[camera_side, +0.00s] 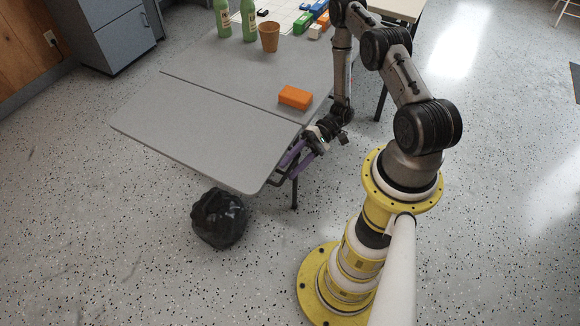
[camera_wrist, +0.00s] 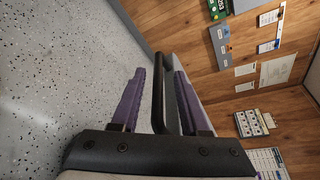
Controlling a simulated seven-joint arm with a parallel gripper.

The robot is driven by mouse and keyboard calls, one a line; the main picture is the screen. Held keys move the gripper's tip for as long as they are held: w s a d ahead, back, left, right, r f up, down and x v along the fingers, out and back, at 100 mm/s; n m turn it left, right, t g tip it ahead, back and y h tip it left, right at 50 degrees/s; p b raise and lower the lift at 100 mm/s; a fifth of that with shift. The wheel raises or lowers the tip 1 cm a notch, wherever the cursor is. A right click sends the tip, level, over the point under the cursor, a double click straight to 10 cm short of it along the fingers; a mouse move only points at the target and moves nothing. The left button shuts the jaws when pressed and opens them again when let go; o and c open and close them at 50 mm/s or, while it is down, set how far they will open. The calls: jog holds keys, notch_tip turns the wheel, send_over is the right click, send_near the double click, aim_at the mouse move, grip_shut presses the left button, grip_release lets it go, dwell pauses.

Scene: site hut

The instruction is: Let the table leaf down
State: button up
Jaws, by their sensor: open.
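The grey table leaf (camera_side: 190,130) stands raised at the front of the table, about level with the main top (camera_side: 235,65); a seam runs between them. My gripper (camera_side: 291,163) is at the leaf's right edge, near its underside, with its purple fingers pointing to the lower left. In the wrist view my gripper (camera_wrist: 160,72) is open, with one finger on each side of a black bar (camera_wrist: 158,100). Whether either finger touches the bar is unclear. Where the bar joins the leaf or frame is mostly hidden.
An orange block (camera_side: 295,97) lies on the main top near the seam. Green bottles (camera_side: 249,22), a brown cup (camera_side: 270,37) and colored blocks (camera_side: 304,22) stand farther back. A black bag (camera_side: 219,218) sits on the floor close to the leaf's front edge.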

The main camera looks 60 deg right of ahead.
jog(key=shift+w+a+f, duration=0.1)
jog(key=shift+w+a, duration=0.05)
jog(key=shift+a, duration=0.3)
grip_shut()
jog(key=shift+w, duration=0.1)
dwell(1.1)
